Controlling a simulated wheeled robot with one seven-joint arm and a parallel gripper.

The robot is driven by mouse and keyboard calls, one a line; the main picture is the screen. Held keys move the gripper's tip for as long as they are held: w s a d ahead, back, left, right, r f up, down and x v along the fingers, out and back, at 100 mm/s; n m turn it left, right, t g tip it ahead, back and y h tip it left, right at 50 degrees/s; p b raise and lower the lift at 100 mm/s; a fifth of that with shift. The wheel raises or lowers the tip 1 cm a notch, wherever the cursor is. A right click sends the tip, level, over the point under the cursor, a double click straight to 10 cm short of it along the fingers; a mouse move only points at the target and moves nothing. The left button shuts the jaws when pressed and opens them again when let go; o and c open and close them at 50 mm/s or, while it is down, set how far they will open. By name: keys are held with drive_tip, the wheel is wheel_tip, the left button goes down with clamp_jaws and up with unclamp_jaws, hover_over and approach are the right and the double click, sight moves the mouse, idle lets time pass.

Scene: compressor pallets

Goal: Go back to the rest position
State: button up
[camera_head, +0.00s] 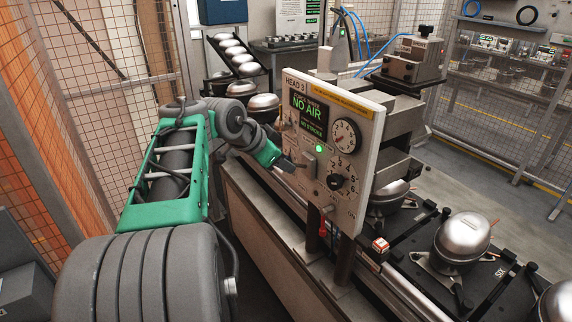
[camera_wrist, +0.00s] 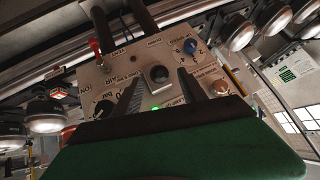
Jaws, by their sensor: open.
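My gripper (camera_head: 290,163) is in front of the left part of the control panel (camera_head: 357,115), with my green arm reaching in from the left. In the wrist view my gripper (camera_wrist: 160,85) shows two dark fingers spread apart, with nothing held between them. A dark round knob (camera_wrist: 158,73) shows between and beyond the fingertips. I cannot tell whether the fingers touch the panel. The panel is headed "HEAD 3" and its display (camera_head: 309,107) reads "NO AIR". It carries a round gauge (camera_head: 345,135), a black selector knob (camera_head: 336,182) and a lit green lamp (camera_head: 319,148).
Silver compressor domes (camera_head: 462,239) sit on black pallets along the line at the right. More domes (camera_head: 264,107) stand behind my gripper. A mesh fence (camera_head: 100,90) runs close on the left. A small red-and-white box (camera_head: 380,246) is at the rail. Open floor shows at the far right.

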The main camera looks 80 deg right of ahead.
drive_tip(key=shift+v, duration=1.95)
